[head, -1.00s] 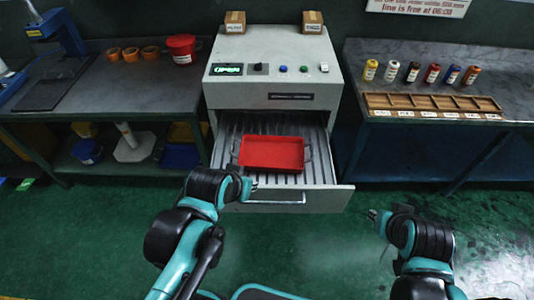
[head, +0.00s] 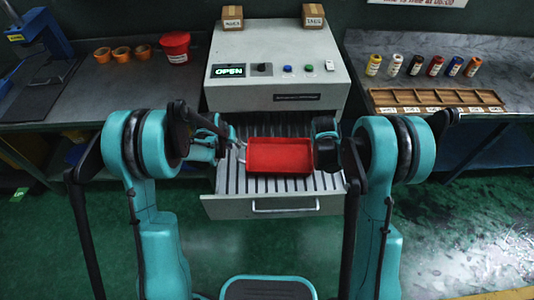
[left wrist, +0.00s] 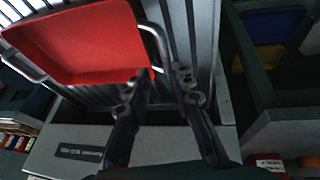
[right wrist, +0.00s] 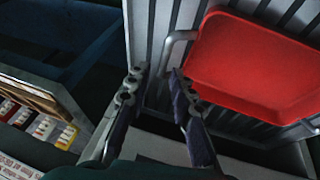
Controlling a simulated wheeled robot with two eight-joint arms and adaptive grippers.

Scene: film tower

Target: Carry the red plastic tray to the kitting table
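The red plastic tray (head: 280,157) lies on the slatted bed of the open machine drawer (head: 230,207), with a metal handle at each end. My left gripper (head: 240,147) is at its left end. In the left wrist view my left gripper (left wrist: 161,80) is open, its fingertips on either side of the tray handle (left wrist: 157,42); contact cannot be told. In the right wrist view my right gripper (right wrist: 155,78) is open beside the other handle (right wrist: 168,48). In the head view my right wrist hides its fingers and that handle. No label shows which table is the kitting table.
The machine (head: 275,65) behind the drawer reads OPEN and carries two small boxes. The right table (head: 440,60) holds several bottles and a compartmented wooden rack (head: 435,97). The left table (head: 110,85) holds orange bowls, a red bucket (head: 176,47) and a blue press. Floor in front is clear.

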